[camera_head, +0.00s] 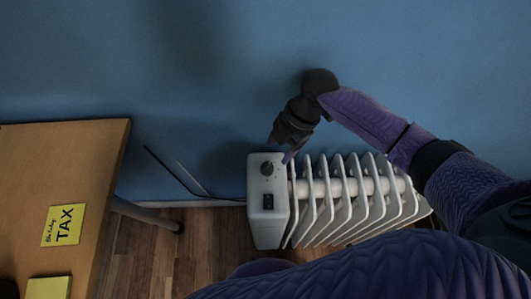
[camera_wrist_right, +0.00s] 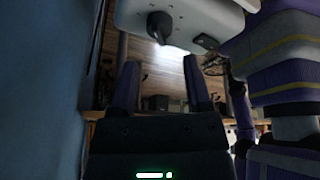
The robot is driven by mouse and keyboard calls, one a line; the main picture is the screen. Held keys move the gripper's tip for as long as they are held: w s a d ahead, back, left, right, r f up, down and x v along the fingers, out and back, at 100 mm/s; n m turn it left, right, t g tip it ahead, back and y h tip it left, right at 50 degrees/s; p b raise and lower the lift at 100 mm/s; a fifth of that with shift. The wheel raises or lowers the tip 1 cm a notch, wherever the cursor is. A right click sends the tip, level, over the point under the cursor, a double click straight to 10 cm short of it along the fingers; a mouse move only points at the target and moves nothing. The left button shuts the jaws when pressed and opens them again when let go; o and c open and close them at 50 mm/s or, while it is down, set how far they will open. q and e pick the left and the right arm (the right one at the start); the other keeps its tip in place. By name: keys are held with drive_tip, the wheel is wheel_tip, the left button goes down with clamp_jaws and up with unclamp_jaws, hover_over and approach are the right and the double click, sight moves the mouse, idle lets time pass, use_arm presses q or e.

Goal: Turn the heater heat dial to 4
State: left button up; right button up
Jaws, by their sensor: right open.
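The white oil heater (camera_head: 268,225) stands on the floor against the blue wall. Its dark round heat dial (camera_head: 267,168) is on the top of the control box, above a black switch (camera_head: 268,201). My right gripper (camera_head: 281,152) is over the control box's wall-side edge, close to the dial, its fingers apart. In the right wrist view the two fingers (camera_wrist_right: 161,88) are open with nothing between them. There the dial (camera_wrist_right: 160,27) shows just beyond the fingertips, apart from them. The dial's setting is too small to read. My left gripper is not in view.
A wooden desk (camera_head: 70,170) with yellow booklets (camera_head: 63,226) stands at the left, its leg (camera_head: 150,215) reaching toward the heater. The heater's white fins (camera_head: 345,195) lie below my right arm. The blue wall (camera_head: 200,80) is close behind the gripper. Bare wood floor lies between desk and heater.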

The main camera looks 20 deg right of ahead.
sight(270, 164)
drive_tip(key=b+x, duration=0.2)
drive_tip(key=x, duration=0.4)
drive_tip(key=shift+a+f, duration=0.1)
drive_tip(key=shift+f, duration=0.25)
drive_tip(key=shift+r, duration=0.1)
drive_tip(key=shift+c, duration=0.8)
clamp_jaws()
